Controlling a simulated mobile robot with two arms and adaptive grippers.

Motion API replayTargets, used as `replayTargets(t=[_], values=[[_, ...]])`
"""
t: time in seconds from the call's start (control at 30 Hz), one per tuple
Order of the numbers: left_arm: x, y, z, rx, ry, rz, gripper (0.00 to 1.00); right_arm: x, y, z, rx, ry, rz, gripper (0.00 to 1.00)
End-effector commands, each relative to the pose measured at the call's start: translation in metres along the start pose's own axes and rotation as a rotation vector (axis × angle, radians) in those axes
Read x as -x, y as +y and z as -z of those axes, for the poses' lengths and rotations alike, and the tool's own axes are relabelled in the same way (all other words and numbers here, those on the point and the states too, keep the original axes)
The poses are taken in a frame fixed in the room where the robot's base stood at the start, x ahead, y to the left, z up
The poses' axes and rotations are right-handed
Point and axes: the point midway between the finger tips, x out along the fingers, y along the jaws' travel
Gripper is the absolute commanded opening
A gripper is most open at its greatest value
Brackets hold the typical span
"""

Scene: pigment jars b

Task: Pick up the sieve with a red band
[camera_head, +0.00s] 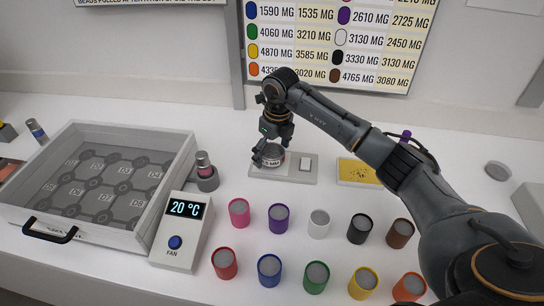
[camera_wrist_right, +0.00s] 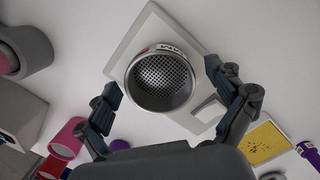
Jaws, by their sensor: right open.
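The sieve (camera_head: 268,161) stands on the left part of a flat light-grey plate (camera_head: 300,178), below my right gripper. In the right wrist view the sieve (camera_wrist_right: 163,80) shows a round metal rim, a perforated mesh, a white label and a little red on its side. My right gripper (camera_head: 270,149) is open, pointing down over the sieve. In the right wrist view its two fingers stand on either side of the sieve, apart from its rim, with nothing held. The far side of the sieve is hidden. My left gripper is not in view.
Several coloured jars, including a pink jar (camera_head: 239,213) and a green jar (camera_head: 316,277), stand in front. A drawer tray (camera_head: 140,228) and a fan box (camera_head: 180,231) are at left.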

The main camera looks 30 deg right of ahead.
Motion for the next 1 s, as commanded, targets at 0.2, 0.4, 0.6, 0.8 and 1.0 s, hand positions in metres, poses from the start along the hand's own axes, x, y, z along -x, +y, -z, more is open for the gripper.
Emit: replayTargets(t=[0.2, 0.4, 0.6, 0.8, 1.0], values=[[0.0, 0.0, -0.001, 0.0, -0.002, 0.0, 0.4, 0.0, 0.0, 0.0, 0.0, 0.0, 0.0, 0.65], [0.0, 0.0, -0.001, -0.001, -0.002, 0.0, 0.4, 0.001, 0.0, 0.0, 0.0, 0.0, 0.0, 0.28], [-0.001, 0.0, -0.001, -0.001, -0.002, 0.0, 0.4, 0.001, 0.0, 0.0, 0.0, 0.0, 0.0, 0.27], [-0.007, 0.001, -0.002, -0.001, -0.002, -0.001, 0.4, 0.01, 0.0, -0.002, 0.0, -0.004, 0.001, 0.27], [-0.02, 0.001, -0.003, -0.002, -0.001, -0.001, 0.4, 0.045, 0.011, -0.002, 0.005, -0.007, 0.001, 0.27]])
